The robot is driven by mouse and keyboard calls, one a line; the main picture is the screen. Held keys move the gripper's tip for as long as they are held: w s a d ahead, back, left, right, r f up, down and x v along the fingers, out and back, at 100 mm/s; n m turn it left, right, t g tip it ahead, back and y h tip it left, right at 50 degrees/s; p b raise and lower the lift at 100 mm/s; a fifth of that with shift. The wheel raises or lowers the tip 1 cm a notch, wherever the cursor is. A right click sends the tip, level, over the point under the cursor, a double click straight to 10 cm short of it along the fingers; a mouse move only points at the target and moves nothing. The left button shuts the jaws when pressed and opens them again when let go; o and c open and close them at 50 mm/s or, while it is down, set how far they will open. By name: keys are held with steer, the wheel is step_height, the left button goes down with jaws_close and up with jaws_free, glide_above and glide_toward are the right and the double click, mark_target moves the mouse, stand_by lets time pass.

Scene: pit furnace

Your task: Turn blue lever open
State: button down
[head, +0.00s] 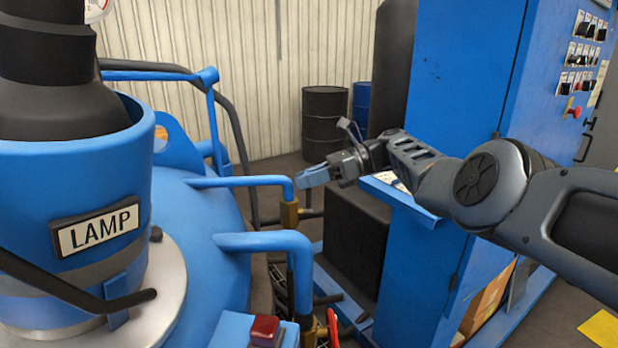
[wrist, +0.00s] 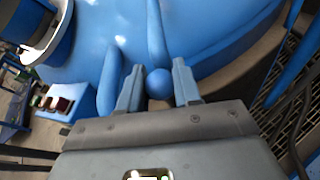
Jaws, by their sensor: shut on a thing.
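My gripper (head: 311,176) is at the right end of the upper blue pipe (head: 240,181), just above a brass valve body (head: 289,214). In the wrist view, the two fingers of my gripper (wrist: 158,72) are a little apart, one on each side of a rounded blue piece (wrist: 158,83). The gripper is shut on this piece, which looks like the bend at the pipe's end. I cannot make out a separate blue lever; the fingers hide part of this spot. A red lever (head: 332,325) shows low down near the lower blue pipe (head: 262,241).
The big blue furnace vessel with a LAMP sign (head: 97,228) fills the left. A tall blue cabinet (head: 470,100) with switches stands close on the right, beside my arm. A dark block (head: 354,240) is below the gripper. Black (head: 325,115) and blue (head: 362,105) drums stand behind.

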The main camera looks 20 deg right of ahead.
steer(key=shift+w+d, duration=0.1)
stand_by(0.4)
steer(key=c, duration=0.8)
jaws_free()
steer(key=w+b+v, duration=0.1)
steer(key=b+v, duration=0.2)
steer(key=v, duration=0.4)
steer(key=shift+s+d, duration=0.4)
steer(key=shift+s, duration=0.1)
steer(key=shift+r, duration=0.1)
